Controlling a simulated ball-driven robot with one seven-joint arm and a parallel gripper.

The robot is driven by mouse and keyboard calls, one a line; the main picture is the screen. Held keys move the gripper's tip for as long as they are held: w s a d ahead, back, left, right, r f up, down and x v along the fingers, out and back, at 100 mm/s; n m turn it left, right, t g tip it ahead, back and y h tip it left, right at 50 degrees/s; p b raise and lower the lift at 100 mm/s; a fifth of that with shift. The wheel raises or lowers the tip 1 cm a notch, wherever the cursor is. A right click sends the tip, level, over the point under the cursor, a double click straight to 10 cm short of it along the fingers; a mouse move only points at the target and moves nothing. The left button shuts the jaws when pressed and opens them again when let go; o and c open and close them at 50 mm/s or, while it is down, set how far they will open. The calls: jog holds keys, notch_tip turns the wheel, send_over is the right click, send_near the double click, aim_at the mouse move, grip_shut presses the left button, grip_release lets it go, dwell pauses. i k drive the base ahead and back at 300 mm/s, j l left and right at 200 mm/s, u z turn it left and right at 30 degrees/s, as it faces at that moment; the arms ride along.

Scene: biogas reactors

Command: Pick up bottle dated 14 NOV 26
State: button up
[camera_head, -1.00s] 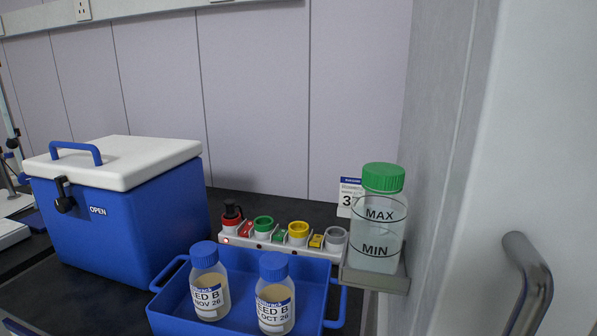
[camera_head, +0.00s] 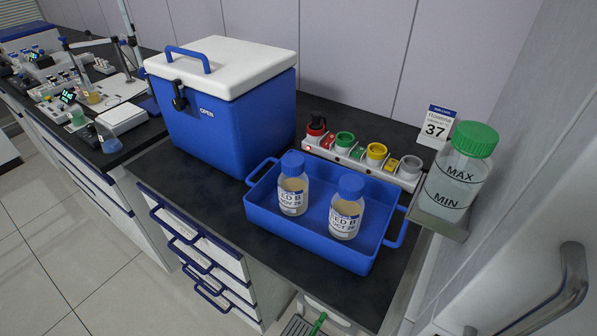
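Two bottles with blue caps stand upright in a blue tray (camera_head: 305,242) on the dark counter. The left bottle (camera_head: 292,190) has a white label reading "...ED B" with a date ending "NOV 26"; its day number cannot be read clearly. The right bottle (camera_head: 345,212) has a similar label with a date that seems to end "OCT 26". Both hold a pale beige content. My gripper is not in view.
A blue cool box (camera_head: 225,120) with a white lid stands left of the tray. Behind the tray is a rack with coloured rings (camera_head: 362,162). A green-capped MAX/MIN bottle (camera_head: 456,178) sits on a bracket at right. Drawers (camera_head: 200,245) lie below; floor is free at left.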

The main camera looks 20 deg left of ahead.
aim_at(293, 182)
jog(key=u, duration=0.85)
